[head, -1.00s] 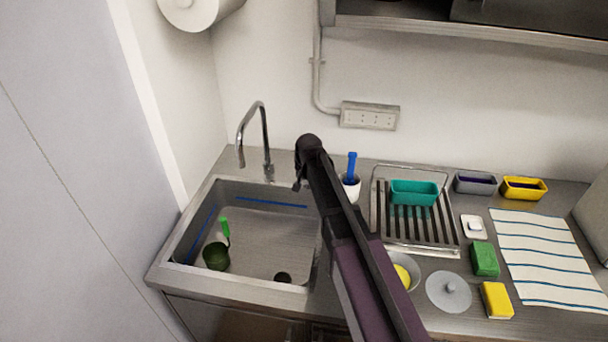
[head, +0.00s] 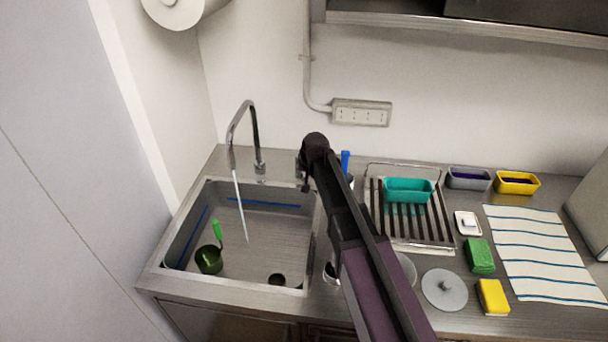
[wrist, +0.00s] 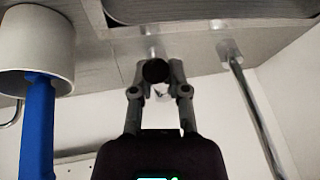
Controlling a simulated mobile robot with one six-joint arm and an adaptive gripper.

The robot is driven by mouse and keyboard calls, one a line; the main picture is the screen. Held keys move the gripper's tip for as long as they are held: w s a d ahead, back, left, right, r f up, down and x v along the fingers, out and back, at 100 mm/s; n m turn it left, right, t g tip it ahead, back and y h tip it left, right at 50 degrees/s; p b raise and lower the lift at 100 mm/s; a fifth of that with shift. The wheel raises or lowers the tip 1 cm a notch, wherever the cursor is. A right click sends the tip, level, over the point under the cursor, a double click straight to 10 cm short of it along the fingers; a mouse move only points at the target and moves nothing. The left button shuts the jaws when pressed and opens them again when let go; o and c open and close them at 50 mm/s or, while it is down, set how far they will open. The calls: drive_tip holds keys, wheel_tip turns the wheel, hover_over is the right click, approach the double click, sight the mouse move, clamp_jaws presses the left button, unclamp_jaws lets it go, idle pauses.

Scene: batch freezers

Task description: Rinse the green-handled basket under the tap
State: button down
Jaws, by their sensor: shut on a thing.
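The green-handled basket (head: 208,260) is a small dark green cup-shaped basket standing in the sink's (head: 165,272) front left part. Its bright green handle (head: 217,231) points up. The chrome tap (head: 256,140) arches over the sink, and a thin stream of water (head: 240,208) runs from it, behind and right of the basket, not onto it. My gripper (head: 303,180) is to the right of the tap at the sink's back right corner. In the wrist view my gripper (wrist: 158,88) is shut on a dark round knob (wrist: 155,71), apparently the tap's control.
A blue-handled tool (wrist: 38,125) in a white cup (wrist: 35,50) stands close to my gripper. A drying rack (head: 448,232) with a teal tray (head: 408,190), sponges, a round lid (head: 444,290) and a striped cloth (head: 540,250) fill the right counter. A wall borders the sink's left.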

drive_tip(key=shift+w, duration=0.1)
drive_tip(key=c, duration=0.6)
unclamp_jaws()
drive_tip(key=shift+a, duration=0.2)
drive_tip(key=shift+s+d+r+p, duration=0.25)
drive_tip(key=shift+s+r+p, duration=0.05)
drive_tip(key=shift+r+p, duration=0.1)
drive_tip(key=s+d, duration=0.4)
drive_tip(key=s+d+g+h, duration=0.1)
drive_tip(key=s+d, duration=0.3)
drive_tip(key=d, duration=0.1)
drive_tip(key=s+d+g+p, duration=0.1)
drive_tip(key=s+d, duration=0.3)
drive_tip(key=d, duration=0.1)
drive_tip(key=shift+s+d+f+h, duration=0.1)
drive_tip(key=shift+d+f+h, duration=0.05)
drive_tip(key=shift+h, duration=0.15)
drive_tip(key=s+d, duration=0.3)
drive_tip(key=s, duration=0.1)
drive_tip(key=s+d+f+g+b, duration=0.1)
drive_tip(key=s+d, duration=0.2)
drive_tip(key=d, duration=0.1)
drive_tip(key=s+d+f+g+h, duration=0.1)
drive_tip(key=s+d, duration=0.3)
drive_tip(key=shift+s+f+m+b, duration=0.1)
drive_tip(key=shift+s+m+b, duration=0.25)
drive_tip(key=shift+m+b, duration=0.05)
